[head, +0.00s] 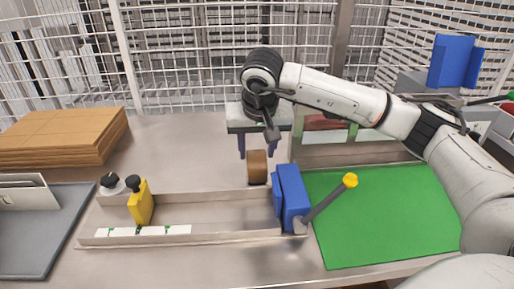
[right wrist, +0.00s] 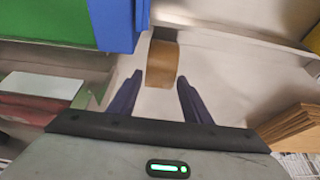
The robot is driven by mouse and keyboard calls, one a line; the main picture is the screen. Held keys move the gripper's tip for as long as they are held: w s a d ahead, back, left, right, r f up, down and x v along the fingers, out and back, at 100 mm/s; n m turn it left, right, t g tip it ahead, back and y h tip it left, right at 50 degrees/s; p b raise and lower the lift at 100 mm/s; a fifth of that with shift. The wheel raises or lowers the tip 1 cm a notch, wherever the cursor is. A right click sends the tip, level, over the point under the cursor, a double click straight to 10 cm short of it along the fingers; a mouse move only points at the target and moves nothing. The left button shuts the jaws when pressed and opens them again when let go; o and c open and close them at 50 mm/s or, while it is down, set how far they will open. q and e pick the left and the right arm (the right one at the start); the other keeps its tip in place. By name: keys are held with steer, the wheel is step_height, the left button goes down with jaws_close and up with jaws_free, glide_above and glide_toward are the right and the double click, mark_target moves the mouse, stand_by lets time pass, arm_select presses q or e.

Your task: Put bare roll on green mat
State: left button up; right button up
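The bare roll (head: 257,167) is a small brown cylinder standing by the back wall of the metal channel, just left of a blue block. My right gripper (head: 260,156) points down over it with its two dark purple fingers apart. In the right wrist view the roll (right wrist: 162,62) shows between and just beyond the open fingertips (right wrist: 160,77), with gaps on both sides. The green mat (head: 385,215) lies flat and empty at the right; its corner (right wrist: 45,22) shows in the right wrist view. My left gripper is not in view.
A blue block (head: 293,195) with a yellow-tipped lever (head: 350,180) stands between the roll and the mat. A yellow block (head: 140,203) sits at the channel's left end. Brown boards (head: 60,135) and a grey tray (head: 45,240) are at left. A wire fence (head: 190,50) stands behind.

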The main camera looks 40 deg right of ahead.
steer(key=shift+o, duration=0.9)
steer(key=shift+r, duration=0.1)
